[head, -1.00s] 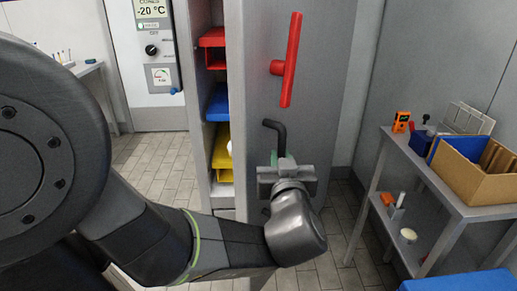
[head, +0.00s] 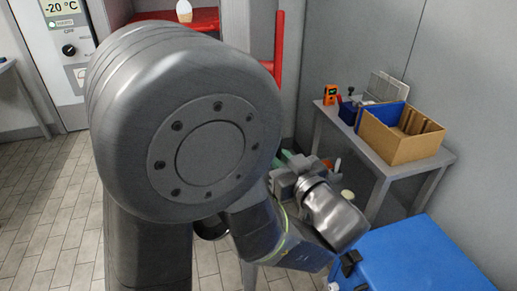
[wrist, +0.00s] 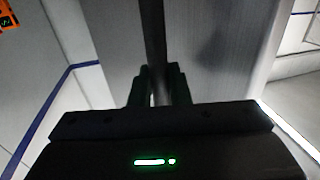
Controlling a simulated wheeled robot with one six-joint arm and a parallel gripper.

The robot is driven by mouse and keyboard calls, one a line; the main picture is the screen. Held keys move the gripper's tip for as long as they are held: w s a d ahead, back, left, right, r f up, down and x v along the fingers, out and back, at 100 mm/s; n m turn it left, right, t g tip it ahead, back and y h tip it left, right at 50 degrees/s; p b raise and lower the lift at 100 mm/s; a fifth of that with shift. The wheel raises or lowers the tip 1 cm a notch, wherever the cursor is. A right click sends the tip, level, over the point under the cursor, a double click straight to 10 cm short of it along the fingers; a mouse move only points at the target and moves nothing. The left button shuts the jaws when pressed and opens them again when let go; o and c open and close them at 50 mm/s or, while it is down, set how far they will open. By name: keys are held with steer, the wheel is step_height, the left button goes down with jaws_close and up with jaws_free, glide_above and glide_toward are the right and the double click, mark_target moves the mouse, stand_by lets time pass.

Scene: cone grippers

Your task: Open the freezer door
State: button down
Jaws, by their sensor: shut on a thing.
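The freezer door (head: 263,25) stands open, a grey panel with a red handle (head: 279,48), at the upper middle of the head view. My arm hides its lower part. In the wrist view, the two fingers of my gripper (wrist: 157,88) are shut around a dark upright bar (wrist: 153,35) in front of a grey panel (wrist: 205,50). In the head view, my gripper (head: 287,163) is below the red handle, and the dark bar is hidden. Left of the door, a red bin (head: 203,19) holding a white rounded item (head: 184,10) shows inside the freezer.
A grey side table (head: 431,160) with a cardboard box (head: 402,143) and an orange device (head: 330,95) stands close right of my gripper. A blue box-like thing (head: 415,255) is at the lower right. Tiled floor (head: 50,190) is open at left.

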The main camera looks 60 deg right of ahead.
steer(key=s+d+n+t+y+p, duration=0.1)
steer(key=s+d+n+y+p, duration=0.2)
steer(key=s+d, duration=1)
steer(key=shift+s+d+t+y+p, duration=0.4)
steer(key=shift+y+p, duration=0.5)
steer(key=shift+p, duration=0.85)
steer(key=shift+r, duration=0.1)
steer(key=c, duration=1.4)
jaws_free()
steer(key=shift+c, duration=0.2)
